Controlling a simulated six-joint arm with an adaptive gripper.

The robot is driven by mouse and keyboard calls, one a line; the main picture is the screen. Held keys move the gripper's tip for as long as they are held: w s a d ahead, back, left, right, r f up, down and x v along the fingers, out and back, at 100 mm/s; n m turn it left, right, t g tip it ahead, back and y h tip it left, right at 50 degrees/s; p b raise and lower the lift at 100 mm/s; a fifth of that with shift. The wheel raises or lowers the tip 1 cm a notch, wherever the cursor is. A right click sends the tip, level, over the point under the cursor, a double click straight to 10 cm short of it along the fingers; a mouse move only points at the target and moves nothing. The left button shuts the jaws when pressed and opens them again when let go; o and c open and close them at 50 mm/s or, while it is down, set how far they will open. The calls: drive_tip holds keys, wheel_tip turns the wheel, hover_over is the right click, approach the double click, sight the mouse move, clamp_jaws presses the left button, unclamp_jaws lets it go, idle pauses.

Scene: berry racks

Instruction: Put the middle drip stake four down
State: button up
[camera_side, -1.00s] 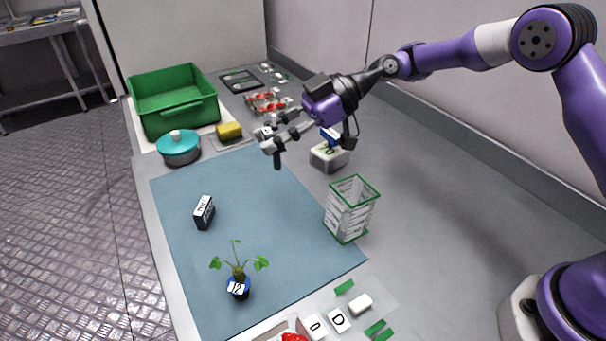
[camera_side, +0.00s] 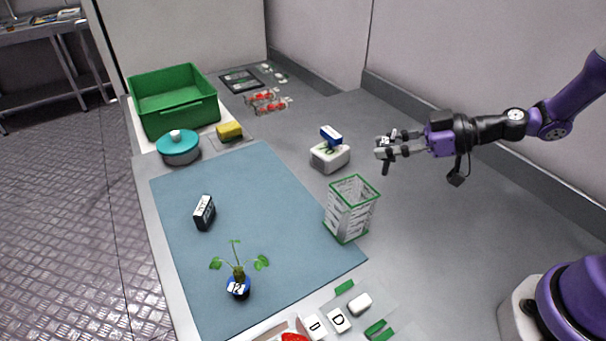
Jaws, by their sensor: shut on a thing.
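My gripper (camera_side: 384,150) is shut on a small dark peg-like piece, which looks like a drip stake (camera_side: 386,168). It points down below the fingertips. My gripper is in the air over the grey surface, right of the white box and behind the green-rimmed basket. Which numbered stake it is cannot be read at this size. A potted seedling (camera_side: 238,285) with a number label stands at the front of the blue mat (camera_side: 270,215), well away from my gripper. No other stake can be told apart clearly.
A white lattice basket with a green rim (camera_side: 352,181) stands at the mat's right edge. A white box (camera_side: 329,157) carries a blue block. The mat's middle is clear.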

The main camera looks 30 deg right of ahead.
sight(385, 171)
drive_tip(key=shift+f, duration=1.9)
drive_tip(key=shift+f, duration=0.15)
drive_tip(key=o, duration=0.8)
